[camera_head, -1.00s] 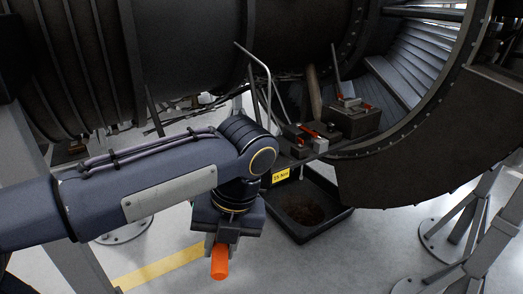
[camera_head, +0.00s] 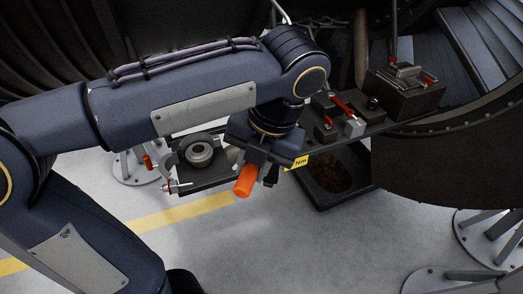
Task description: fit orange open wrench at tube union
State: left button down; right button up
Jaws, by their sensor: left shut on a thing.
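My left gripper (camera_head: 262,172) hangs below its wrist near the middle of the view. It is shut on an orange cylindrical piece (camera_head: 245,182), which looks like the handle end of the orange wrench. The wrench's open jaw is not visible. The held piece is in the air, in front of the dark shelf with red-marked tools and fittings. I cannot clearly pick out the tube union among the small fittings there. My right gripper is not in view.
A dark shelf (camera_head: 419,116) carries small blocks and red-handled parts, with a yellow label on its front. A black drip tray (camera_head: 340,187) lies below. A tray (camera_head: 205,179) with a grey ring stands left of the gripper. The engine cowl (camera_head: 450,170) fills the right.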

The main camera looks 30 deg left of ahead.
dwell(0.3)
pick_arm(q)
jog(key=shift+s+f+b, duration=0.1)
jog(key=shift+f+b, duration=0.2)
jog(key=shift+f, duration=0.25)
jog(key=shift+f+b, duration=0.35)
jog(key=shift+f, duration=0.6)
jog(key=shift+f+b, duration=1.2)
jog(key=shift+f, duration=0.85)
jog(key=shift+w+a+p, duration=0.2)
jog(key=shift+w+p, duration=0.45)
jog(key=shift+w, duration=0.5)
jog(key=shift+w+a+p, duration=0.15)
jog(key=shift+w+p, duration=0.5)
jog(key=shift+w, duration=0.45)
dwell(0.8)
